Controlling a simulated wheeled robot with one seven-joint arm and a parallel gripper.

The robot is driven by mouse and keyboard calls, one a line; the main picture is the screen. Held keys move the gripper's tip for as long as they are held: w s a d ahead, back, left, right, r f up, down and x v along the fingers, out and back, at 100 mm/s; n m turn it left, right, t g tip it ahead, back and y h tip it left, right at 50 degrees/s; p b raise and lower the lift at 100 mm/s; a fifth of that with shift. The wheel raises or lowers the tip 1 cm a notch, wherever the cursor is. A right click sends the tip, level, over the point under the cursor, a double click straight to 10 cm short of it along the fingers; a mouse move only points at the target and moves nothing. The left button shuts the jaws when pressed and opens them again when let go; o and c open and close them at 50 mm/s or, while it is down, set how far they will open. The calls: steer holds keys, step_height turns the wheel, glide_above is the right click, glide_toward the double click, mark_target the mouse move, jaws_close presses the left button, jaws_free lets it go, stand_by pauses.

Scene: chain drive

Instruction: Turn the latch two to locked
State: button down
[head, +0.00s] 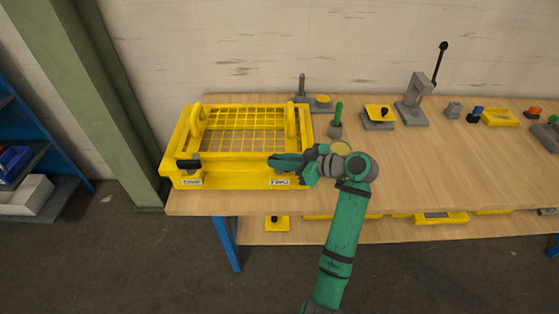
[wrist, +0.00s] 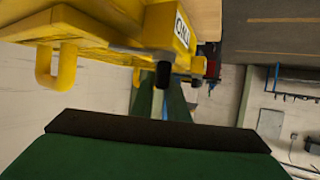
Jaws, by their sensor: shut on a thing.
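A yellow guard box (head: 230,181) with a mesh lid (head: 240,130) sits at the left end of the workbench, its lid lying down flat. Latch one, a dark lever (head: 189,164), is at the front left above a small white label (head: 188,182); it also shows as a dark stub in the wrist view (wrist: 164,74). Latch two is at the front right, above the label TWO (head: 279,182). My gripper (head: 274,160) is shut on latch two, reaching in from the right. The jaws hide the latch, so its angle cannot be told.
The workbench (head: 420,160) is mostly clear on the right. A green-handled tool (head: 337,120), a yellow-topped block (head: 378,114) and a lever press (head: 414,105) stand behind my arm. A green column (head: 90,90) rises left of the bench.

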steer(key=n+g, duration=0.2)
steer(key=g, duration=0.1)
steer(key=n+g+y, duration=0.1)
steer(key=n+g, duration=0.2)
steer(key=shift+d+n+y, duration=0.1)
steer(key=shift+n+y, duration=0.2)
steer(key=shift+g, duration=0.4)
steer(key=c, duration=1.7)
jaws_free()
steer(key=v, duration=1)
steer(key=shift+w+d, duration=0.15)
steer(key=shift+d, duration=0.1)
